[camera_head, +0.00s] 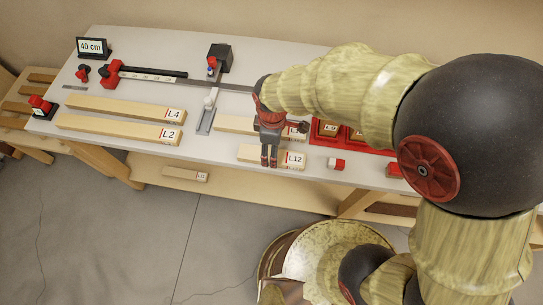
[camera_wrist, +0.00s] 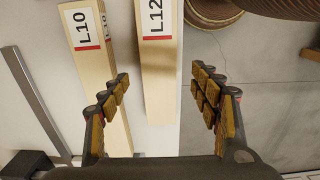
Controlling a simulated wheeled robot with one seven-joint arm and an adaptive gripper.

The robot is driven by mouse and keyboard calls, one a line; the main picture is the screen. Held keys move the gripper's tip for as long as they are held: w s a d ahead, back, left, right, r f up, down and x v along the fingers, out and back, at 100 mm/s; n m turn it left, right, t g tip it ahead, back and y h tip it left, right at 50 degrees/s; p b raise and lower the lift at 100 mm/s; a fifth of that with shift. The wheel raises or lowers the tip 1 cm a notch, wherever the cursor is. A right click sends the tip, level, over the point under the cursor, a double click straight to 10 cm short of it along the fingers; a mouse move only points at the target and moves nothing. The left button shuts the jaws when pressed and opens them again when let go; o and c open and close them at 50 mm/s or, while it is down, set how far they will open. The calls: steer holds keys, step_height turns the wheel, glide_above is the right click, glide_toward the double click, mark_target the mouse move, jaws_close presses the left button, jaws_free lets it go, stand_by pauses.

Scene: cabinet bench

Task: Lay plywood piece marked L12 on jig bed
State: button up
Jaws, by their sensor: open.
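The plywood piece L12 (camera_head: 252,152) is a pale bar lying near the front edge of the white bench, its label toward the right. My gripper (camera_head: 269,163) is over its middle, pointing down and covering part of it. In the wrist view, L12 (camera_wrist: 158,85) runs between the two open fingers of my gripper (camera_wrist: 158,95), with gaps on both sides; I cannot tell the height gap. The jig appears to be the long metal rail (camera_head: 150,76) with a red stop at the back left. Which part is its bed is unclear.
Piece L10 (camera_wrist: 92,60) lies close beside L12; it also shows in the head view (camera_head: 232,124). Pieces L4 (camera_head: 125,107) and L2 (camera_head: 115,127) lie left. A red tray (camera_head: 324,140) and a small red-and-white block (camera_head: 336,164) are right. A display (camera_head: 92,47) reads 40 cm.

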step_height(320, 180, down, 4)
steer(key=shift+w+a+f+b, duration=0.15)
steer(key=shift+b, duration=0.35)
steer(key=shift+c, duration=1.2)
steer(key=c, duration=1.3)
